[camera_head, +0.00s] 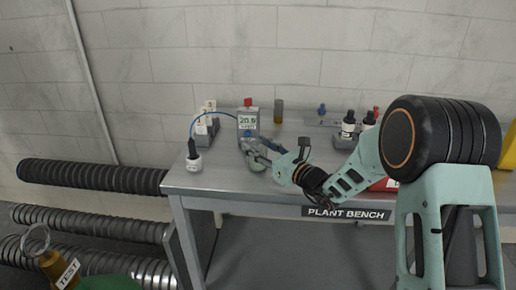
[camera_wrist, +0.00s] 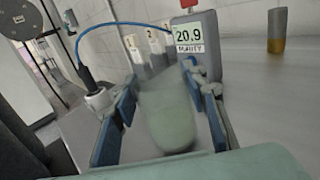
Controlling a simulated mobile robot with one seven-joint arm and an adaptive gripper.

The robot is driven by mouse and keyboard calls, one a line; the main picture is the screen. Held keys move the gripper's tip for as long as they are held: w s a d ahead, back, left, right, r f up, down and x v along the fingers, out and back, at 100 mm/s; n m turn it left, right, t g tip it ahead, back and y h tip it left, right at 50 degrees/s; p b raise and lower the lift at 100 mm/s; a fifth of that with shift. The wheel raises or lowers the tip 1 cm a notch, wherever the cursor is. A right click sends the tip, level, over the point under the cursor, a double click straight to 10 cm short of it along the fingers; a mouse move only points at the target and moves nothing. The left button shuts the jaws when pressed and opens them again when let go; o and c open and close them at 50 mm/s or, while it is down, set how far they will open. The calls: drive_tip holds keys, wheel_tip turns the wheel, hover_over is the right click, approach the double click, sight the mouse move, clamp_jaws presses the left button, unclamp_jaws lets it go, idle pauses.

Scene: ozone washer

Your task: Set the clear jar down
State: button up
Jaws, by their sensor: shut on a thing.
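The clear jar (camera_wrist: 170,128) is a see-through, rounded vessel, greenish at its lower end, in the middle of the wrist view. My gripper (camera_wrist: 166,100) is shut on it, with one blue-grey finger on each side. In the head view my gripper (camera_head: 258,150) is low over the left part of the grey bench (camera_head: 230,182), in front of the meter (camera_head: 248,121) reading 20.9.
A white probe bottle (camera_head: 194,160) with a blue cable stands at the bench's left edge. Numbered vials (camera_head: 207,115) stand behind it. An amber-based cylinder (camera_head: 278,111) is at the back. Black-capped bottles (camera_head: 348,124) stand at right. Bare bench lies right of the meter.

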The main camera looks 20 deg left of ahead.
drive_tip(key=shift+f, duration=0.1)
drive_tip(key=shift+f, duration=0.15)
drive_tip(key=o, duration=1.4)
drive_tip(key=v, duration=1.2)
